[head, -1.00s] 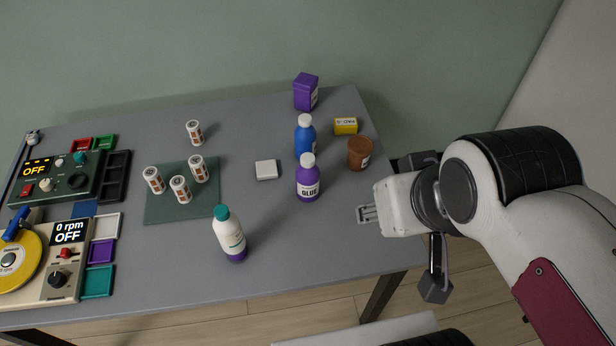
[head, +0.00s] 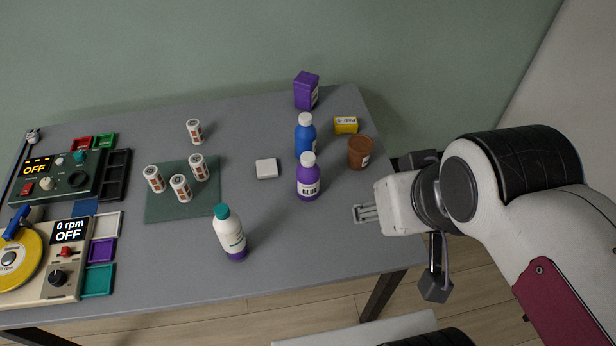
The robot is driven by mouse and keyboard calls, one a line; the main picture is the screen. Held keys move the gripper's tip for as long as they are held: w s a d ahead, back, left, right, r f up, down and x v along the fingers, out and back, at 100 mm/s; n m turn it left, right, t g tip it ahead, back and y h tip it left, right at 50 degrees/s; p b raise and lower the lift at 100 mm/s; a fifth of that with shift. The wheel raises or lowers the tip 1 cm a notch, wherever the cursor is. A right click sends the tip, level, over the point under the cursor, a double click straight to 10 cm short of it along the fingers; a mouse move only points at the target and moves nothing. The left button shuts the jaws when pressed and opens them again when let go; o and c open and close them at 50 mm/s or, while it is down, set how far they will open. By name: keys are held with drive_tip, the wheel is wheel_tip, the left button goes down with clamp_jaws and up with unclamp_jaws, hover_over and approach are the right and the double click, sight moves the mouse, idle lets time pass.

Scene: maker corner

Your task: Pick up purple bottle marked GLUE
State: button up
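The purple bottle marked GLUE (head: 308,178) stands upright on the grey table, right of the middle, with a white cap and a white label. My gripper (head: 362,213) is to its right and nearer the front, close to the table's right edge, pointing left. It is apart from the bottle and nothing shows between its fingers. The fingers are small and seen from above, so I cannot tell how far apart they are.
A blue bottle (head: 305,138) stands just behind the purple one. A brown jar (head: 360,153), yellow box (head: 345,125) and purple box (head: 306,91) stand nearby. A white bottle with a teal cap (head: 229,232) is at front left. A white block (head: 267,168) lies left.

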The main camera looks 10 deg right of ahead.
drive_tip(key=shift+w, duration=0.1)
drive_tip(key=w+d+f+n+t+h, duration=0.1)
drive_tip(key=w+d+f, duration=0.15)
drive_tip(key=w, duration=0.55)
drive_tip(key=w+d+f+n+t, duration=0.1)
drive_tip(key=w+d+n, duration=0.1)
drive_tip(key=w+d, duration=0.35)
drive_tip(key=w+d+f+n+t+h, duration=0.1)
drive_tip(key=w+d+f+t, duration=0.1)
drive_tip(key=w, duration=0.7)
drive_tip(key=w+a+f+n+y, duration=0.2)
drive_tip(key=w+f+n+y, duration=0.2)
drive_tip(key=w+f, duration=0.35)
drive_tip(key=t+y, duration=0.3)
drive_tip(key=y, duration=0.8)
approach(308, 176)
drive_tip(key=shift+n, duration=0.4)
drive_tip(key=shift+w+a+r, duration=0.4)
drive_tip(key=shift+w+r, duration=0.3)
drive_tip(key=shift+w, duration=0.15)
drive_tip(key=shift+w+a+r, duration=0.4)
drive_tip(key=shift+w+r, duration=0.35)
drive_tip(key=shift+w, duration=0.15)
